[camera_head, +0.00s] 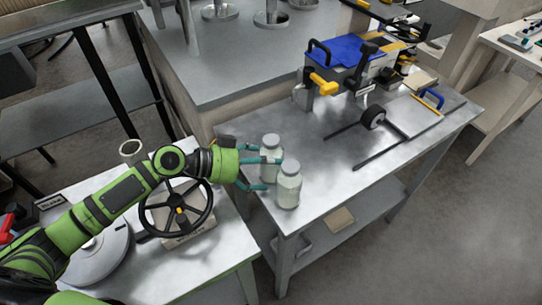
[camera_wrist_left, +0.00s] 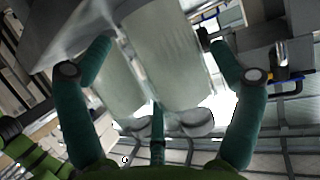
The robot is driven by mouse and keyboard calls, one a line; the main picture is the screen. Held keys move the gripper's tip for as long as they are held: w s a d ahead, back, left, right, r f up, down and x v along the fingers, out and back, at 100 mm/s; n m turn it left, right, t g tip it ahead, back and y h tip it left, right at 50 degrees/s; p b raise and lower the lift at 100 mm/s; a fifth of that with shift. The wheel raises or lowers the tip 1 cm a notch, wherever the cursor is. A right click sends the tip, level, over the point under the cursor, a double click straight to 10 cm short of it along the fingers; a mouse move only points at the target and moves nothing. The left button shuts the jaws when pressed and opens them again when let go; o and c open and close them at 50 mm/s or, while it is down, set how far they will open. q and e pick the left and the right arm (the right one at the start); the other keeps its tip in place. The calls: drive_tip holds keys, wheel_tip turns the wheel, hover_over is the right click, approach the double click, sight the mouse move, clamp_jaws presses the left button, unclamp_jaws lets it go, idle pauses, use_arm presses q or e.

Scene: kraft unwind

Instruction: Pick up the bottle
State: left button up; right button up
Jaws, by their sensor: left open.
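Two pale, translucent bottles with grey lids stand upright, close together, at the near left end of a metal table. The rear bottle (camera_head: 271,150) is partly covered by my left gripper's fingers. The front bottle (camera_head: 289,187) shows nearly whole. My left gripper (camera_head: 262,172) is open, with teal fingers reaching in from the left at the bottles. In the left wrist view, a larger bottle (camera_wrist_left: 170,60) and another bottle (camera_wrist_left: 112,85) lie between the spread outer fingers (camera_wrist_left: 155,45). I cannot tell whether any finger touches them. My right gripper is out of view.
The metal table (camera_head: 330,185) has free room right of the bottles. A blue-topped machine (camera_head: 345,52) and a black roller (camera_head: 372,117) stand farther back. A black handwheel (camera_head: 178,208) sits below my left forearm.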

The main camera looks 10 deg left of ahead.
use_arm(q)
drive_tip(key=shift+x, duration=1.1)
drive_tip(key=shift+a, duration=0.1)
drive_tip(key=shift+c, duration=0.4)
drive_tip(key=c, duration=1.1)
drive_tip(key=shift+r, duration=0.15)
